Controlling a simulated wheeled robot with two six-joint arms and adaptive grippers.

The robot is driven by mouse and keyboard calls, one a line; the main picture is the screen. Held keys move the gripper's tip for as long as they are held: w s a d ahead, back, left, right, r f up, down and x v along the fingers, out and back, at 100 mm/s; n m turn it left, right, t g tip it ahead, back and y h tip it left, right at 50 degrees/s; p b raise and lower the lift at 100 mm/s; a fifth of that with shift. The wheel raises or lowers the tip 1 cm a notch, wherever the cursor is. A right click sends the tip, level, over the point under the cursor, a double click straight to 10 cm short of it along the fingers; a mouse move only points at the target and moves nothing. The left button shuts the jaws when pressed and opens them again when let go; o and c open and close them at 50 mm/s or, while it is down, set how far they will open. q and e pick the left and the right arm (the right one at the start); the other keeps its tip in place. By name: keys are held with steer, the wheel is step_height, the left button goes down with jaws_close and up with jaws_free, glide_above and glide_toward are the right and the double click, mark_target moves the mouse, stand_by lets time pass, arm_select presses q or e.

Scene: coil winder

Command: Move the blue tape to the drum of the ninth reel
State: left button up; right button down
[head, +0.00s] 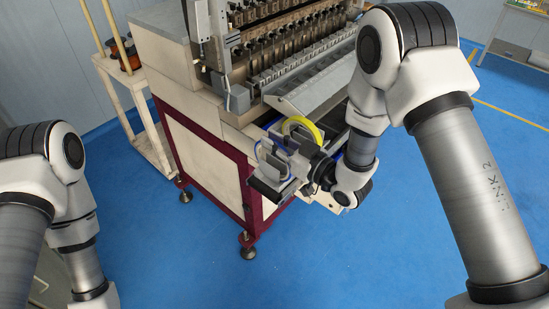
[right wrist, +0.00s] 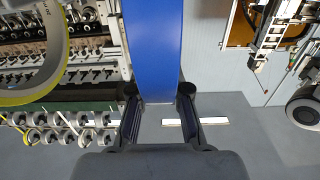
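The blue tape (right wrist: 153,45) is a wide blue band seen edge-on in the right wrist view.
A yellow tape roll (head: 301,126) is just behind my right gripper and shows at left in the right wrist view (right wrist: 62,70). A sloped grey tray (head: 315,90) runs below the spindles. A wooden rack (head: 140,112) stands left of the winder. The blue floor in front is clear.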

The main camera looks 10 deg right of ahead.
steer(key=shift+r, duration=0.1)
stand_by(0.4)
steer(key=shift+r+p, duration=2.9)
steer(key=shift+r, duration=1.3)
